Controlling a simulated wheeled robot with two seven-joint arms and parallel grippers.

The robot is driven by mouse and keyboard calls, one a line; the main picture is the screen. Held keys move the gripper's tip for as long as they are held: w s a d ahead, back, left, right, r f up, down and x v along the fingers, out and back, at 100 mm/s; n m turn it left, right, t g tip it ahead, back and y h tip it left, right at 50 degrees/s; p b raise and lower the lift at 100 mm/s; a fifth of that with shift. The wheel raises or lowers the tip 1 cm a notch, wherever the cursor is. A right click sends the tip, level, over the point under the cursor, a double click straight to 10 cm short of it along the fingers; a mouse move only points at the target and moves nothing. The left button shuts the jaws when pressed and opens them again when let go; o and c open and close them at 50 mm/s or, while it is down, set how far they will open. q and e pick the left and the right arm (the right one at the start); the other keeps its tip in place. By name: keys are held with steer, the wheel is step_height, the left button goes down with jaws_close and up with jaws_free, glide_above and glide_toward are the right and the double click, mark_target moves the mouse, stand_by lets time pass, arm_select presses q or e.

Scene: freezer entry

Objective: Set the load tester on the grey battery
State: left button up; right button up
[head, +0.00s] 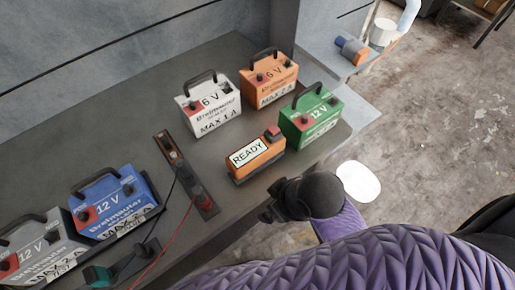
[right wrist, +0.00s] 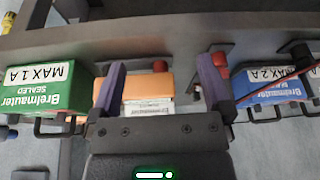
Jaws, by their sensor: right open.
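The load tester (head: 256,158) is an orange box with a "READY" panel and a red knob, standing on the dark bench. A grey 12 V battery (head: 38,246) marked MAX 2 A is cut off at the lower left of the head view. A paler 6 V battery (head: 208,105) marked MAX 1 A stands behind the tester. My right gripper (head: 274,207) is at the bench's front edge, near the tester. In the right wrist view its open fingers (right wrist: 162,72) flank the orange tester (right wrist: 148,88); contact is unclear. My left gripper is not in view.
Orange (head: 268,78), green (head: 311,118) and blue (head: 117,202) batteries stand on the bench (head: 100,138). A long dark tool (head: 184,174) with red and black leads lies left of the tester. A teal-and-black item (head: 98,275) lies at the front left.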

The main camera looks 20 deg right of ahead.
steer(key=w+a+r+n+y, duration=0.2)
steer(key=w+a+n, duration=0.3)
steer(key=a+n, duration=0.15)
step_height(320, 180, up, 3)
steer(key=n+g+h, duration=0.3)
steer(key=n, duration=0.6)
glide_above(258, 147)
steer(key=s+a, duration=0.3)
steer(key=a, duration=0.1)
steer(key=shift+w+a+r, duration=0.1)
steer(key=shift+w, duration=0.15)
steer(key=shift+n+h, duration=0.4)
steer(key=shift+n, duration=0.25)
steer(key=w+d+r, duration=0.2)
steer(key=d, duration=0.1)
steer(key=shift+w+d+r, duration=0.1)
steer(key=shift+w+d, duration=0.15)
steer(key=shift+w, duration=0.1)
steer(key=shift+d+f, duration=0.2)
steer(key=shift+f, duration=0.05)
step_height(258, 147, down, 9)
steer(key=shift+s+d+r+b, duration=0.1)
steer(key=shift+b, duration=1.1)
